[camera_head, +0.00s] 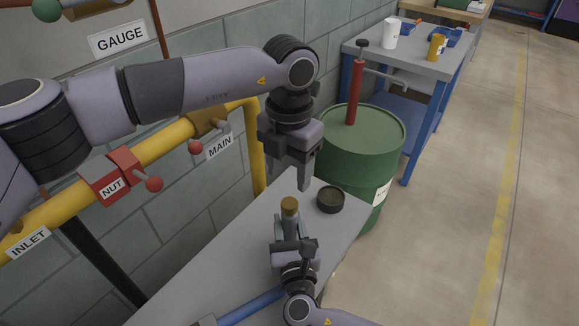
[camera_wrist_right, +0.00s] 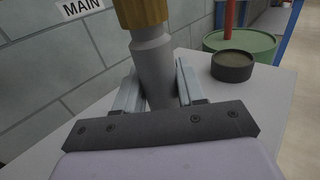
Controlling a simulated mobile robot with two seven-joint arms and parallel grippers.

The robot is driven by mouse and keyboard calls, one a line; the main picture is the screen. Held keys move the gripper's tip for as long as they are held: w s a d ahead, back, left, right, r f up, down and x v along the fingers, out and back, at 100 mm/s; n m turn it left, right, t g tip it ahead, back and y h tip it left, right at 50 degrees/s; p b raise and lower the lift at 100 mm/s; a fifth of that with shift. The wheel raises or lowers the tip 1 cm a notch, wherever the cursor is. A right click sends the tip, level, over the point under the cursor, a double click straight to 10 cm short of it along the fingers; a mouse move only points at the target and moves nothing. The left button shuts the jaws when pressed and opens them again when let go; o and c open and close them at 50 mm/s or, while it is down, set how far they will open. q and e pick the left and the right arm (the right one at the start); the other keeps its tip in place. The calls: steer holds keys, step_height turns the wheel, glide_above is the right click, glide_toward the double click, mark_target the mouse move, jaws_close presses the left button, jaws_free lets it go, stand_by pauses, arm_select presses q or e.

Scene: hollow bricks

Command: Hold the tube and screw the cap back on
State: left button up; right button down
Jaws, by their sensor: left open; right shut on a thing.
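The tube (camera_head: 290,228) is grey and stands roughly upright above the grey table (camera_head: 215,270). My right gripper (camera_head: 291,238) is shut on it from the near side. The golden-brown cap (camera_head: 289,205) sits on the tube's top end; whether it is threaded on I cannot tell. In the right wrist view the tube (camera_wrist_right: 153,68) is between the two fingers of my right gripper (camera_wrist_right: 159,85), and the ribbed cap (camera_wrist_right: 140,12) is cut off by the top edge. My left gripper (camera_head: 288,184) points down, open and empty, just above the cap and apart from it.
A round dark dish (camera_head: 330,199) stands on the table, right of the cap. A green drum (camera_head: 355,145) with a red pump (camera_head: 356,92) stands beyond. A blue bar (camera_head: 250,305) lies at the table's front. The yellow pipe (camera_head: 165,142) with red fittings runs along the wall at left.

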mark_target(289, 202)
arm_select(q)
steer(key=shift+f, duration=0.1)
stand_by(0.3)
steer(key=shift+f, duration=3.95)
jaws_close()
steer(key=m, duration=0.5)
steer(key=shift+o, duration=0.9)
jaws_free()
step_height(289, 202, up, 12)
